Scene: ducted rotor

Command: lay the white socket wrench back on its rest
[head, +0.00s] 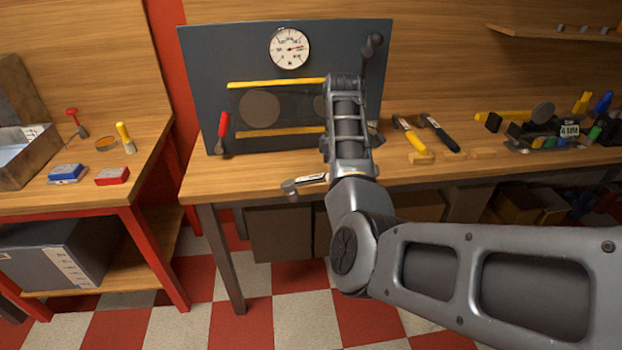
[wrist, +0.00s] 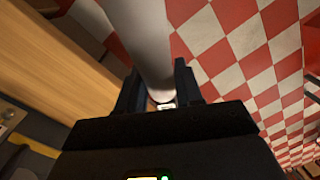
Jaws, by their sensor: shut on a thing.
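The white socket wrench (wrist: 138,35) shows in the wrist view as a thick white shaft between the fingers of my gripper (wrist: 160,85). The gripper is shut on it, and the shaft runs up out of the picture. In the head view, what looks like the wrench (head: 305,183), with a grey head at its left end, sticks out left of my arm at the bench's front edge. My arm hides the gripper and the rest of the wrench there. Small wooden blocks (head: 483,154) along the bench front look like tool rests; the right one looks empty.
A yellow-handled tool (head: 410,137) and a black-handled tool (head: 440,133) lie right of my arm. A dark panel (head: 205,70) with a gauge (head: 290,48) stands at the bench back. Clutter fills the far right. Checkered floor (wrist: 240,45) lies below the gripper.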

